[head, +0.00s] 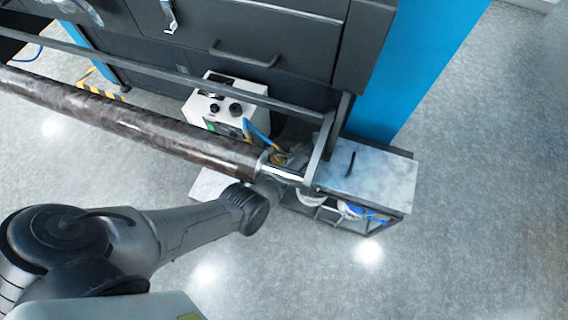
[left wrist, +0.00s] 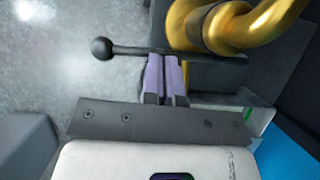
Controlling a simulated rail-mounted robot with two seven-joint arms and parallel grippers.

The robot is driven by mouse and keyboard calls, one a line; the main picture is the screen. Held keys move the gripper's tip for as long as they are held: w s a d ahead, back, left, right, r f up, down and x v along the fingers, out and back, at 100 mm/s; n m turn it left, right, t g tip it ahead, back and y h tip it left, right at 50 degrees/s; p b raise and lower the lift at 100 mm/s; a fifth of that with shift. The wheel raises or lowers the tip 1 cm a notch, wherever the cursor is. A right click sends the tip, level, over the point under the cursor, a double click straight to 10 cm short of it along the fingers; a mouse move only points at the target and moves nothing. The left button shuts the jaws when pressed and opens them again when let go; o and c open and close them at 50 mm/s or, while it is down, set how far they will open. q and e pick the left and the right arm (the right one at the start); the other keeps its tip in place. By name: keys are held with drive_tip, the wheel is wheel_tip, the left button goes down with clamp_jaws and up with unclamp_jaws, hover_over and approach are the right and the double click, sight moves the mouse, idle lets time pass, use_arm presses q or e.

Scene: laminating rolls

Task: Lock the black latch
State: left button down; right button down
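The black latch shows in the left wrist view as a thin dark lever (left wrist: 140,49) with a round ball knob at its left end. Its right part runs beside a gold curved metal piece (left wrist: 205,25). My left gripper (left wrist: 164,60) has its two purple-padded fingers together, with the tips right at the lever's middle. The lever crosses the tips sideways, and I see no part of it between the pads. Whether they touch is unclear. In the head view my left arm reaches the roll's right end, where the fingers and the latch are hidden. My right gripper is not in view.
A long dark brown roll (head: 130,120) lies along the machine front. A white control box (head: 215,105) with black knobs stands behind it. A grey-topped cabinet (head: 375,178) is to the right, beside the machine's blue side panel (head: 425,65). The floor at right is clear.

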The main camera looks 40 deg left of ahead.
use_arm(q)
drive_tip(key=shift+d, duration=0.1)
drive_tip(key=p+v, duration=0.3)
drive_tip(key=v, duration=0.4)
drive_tip(key=shift+r+p, duration=0.2)
drive_tip(key=shift+p, duration=0.2)
drive_tip(key=shift+d, duration=0.15)
